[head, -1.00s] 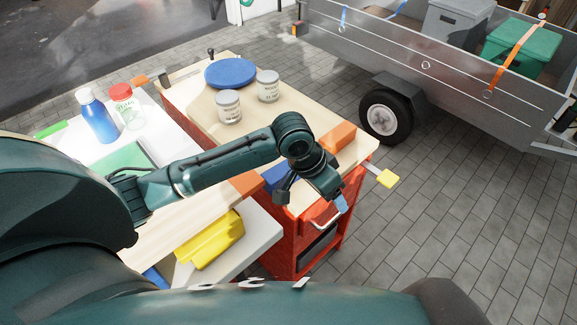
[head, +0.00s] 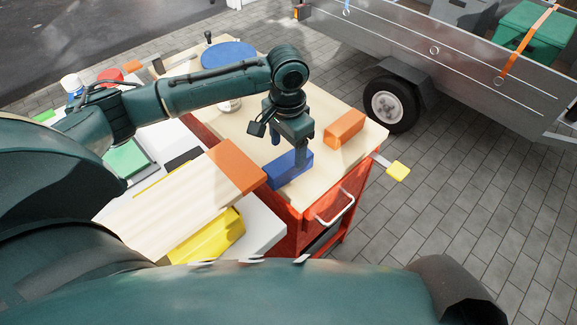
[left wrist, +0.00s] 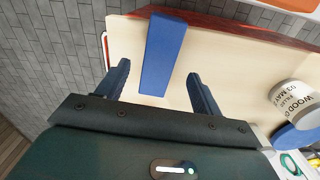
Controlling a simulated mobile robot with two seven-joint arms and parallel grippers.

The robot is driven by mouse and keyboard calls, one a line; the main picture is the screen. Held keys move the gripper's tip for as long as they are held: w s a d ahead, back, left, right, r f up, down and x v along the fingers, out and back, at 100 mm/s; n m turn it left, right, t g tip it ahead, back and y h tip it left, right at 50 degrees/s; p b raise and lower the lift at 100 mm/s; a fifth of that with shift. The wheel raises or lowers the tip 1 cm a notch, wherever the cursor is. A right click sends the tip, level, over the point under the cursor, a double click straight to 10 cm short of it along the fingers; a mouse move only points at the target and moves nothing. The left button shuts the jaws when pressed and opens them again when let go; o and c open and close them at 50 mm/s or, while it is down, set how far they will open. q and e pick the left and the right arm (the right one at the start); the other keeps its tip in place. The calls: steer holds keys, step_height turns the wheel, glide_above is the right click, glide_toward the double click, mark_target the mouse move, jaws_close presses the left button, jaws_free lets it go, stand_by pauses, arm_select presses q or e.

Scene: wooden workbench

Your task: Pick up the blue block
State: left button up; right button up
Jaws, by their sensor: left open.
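The blue block (head: 284,172) lies on the light wooden top near the front edge of the red workbench cart. It also shows in the left wrist view (left wrist: 164,50), long and narrow. My left gripper (head: 288,150) is open and points down, just above and at the block. In the left wrist view the two fingers (left wrist: 158,70) stand apart on either side of the block's near part, with gaps between. In the head view a finger covers part of the block. I cannot tell the exact height of the fingertips. My right gripper is not in view.
An orange block (head: 345,128) lies right of the blue block. A blue disc (head: 228,54) and a jar (left wrist: 293,99) stand farther back.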

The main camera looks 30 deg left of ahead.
mark_target(288, 160)
arm_select(q)
steer(key=shift+d+f, duration=0.1)
steer(key=shift+f, duration=2.6)
steer(key=shift+c, duration=0.6)
steer(key=c, duration=1)
